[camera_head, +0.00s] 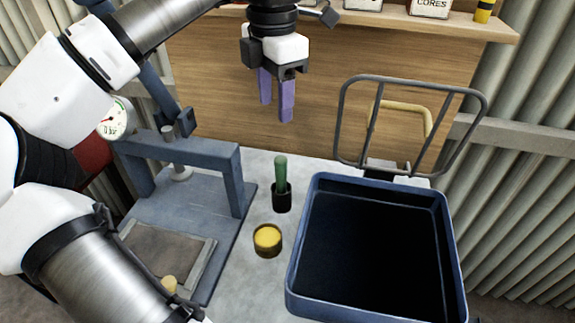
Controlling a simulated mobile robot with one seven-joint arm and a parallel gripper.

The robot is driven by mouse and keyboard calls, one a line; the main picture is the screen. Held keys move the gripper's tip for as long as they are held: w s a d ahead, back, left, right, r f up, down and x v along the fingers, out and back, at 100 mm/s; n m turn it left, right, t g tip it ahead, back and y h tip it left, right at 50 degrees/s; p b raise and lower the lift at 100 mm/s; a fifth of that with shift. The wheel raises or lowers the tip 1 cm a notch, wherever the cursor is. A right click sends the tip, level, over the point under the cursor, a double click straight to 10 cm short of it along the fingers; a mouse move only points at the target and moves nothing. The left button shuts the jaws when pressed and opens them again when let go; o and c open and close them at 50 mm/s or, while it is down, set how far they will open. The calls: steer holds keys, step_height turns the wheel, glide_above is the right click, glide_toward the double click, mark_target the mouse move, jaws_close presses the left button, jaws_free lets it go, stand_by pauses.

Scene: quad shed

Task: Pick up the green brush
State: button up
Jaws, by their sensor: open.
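The green brush (281,172) stands upright in a small black cup (282,199) on the grey tabletop. Only its green upper part shows; its lower end is hidden inside the cup. My gripper (276,105) is above the brush in the picture, pointing down, with its two purple fingers apart and nothing between them. A clear gap shows between the fingertips and the top of the brush.
A blue tray (297,270) with a dark inside stands right of the brush. A small round pot with yellow contents (267,240) is in front. A blue press frame (190,154) stands left. A wooden panel (210,95) and a metal rack (342,120) are behind.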

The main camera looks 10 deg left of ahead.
mark_target(281, 157)
step_height(281, 157, down, 8)
steer(key=shift+f+p, duration=0.1)
steer(key=shift+p, duration=0.25)
steer(key=shift+w+d+f+p, duration=0.15)
steer(key=shift+f+p, duration=0.1)
steer(key=shift+f, duration=0.65)
steer(key=shift+s+d+f+p, duration=0.1)
steer(key=shift+f+p, duration=0.2)
steer(key=shift+f, duration=0.65)
steer(key=shift+w+d+f+p, duration=0.15)
steer(key=shift+f+p, duration=0.1)
steer(key=shift+f, duration=0.65)
steer(key=shift+s, duration=0.1)
jaws_close()
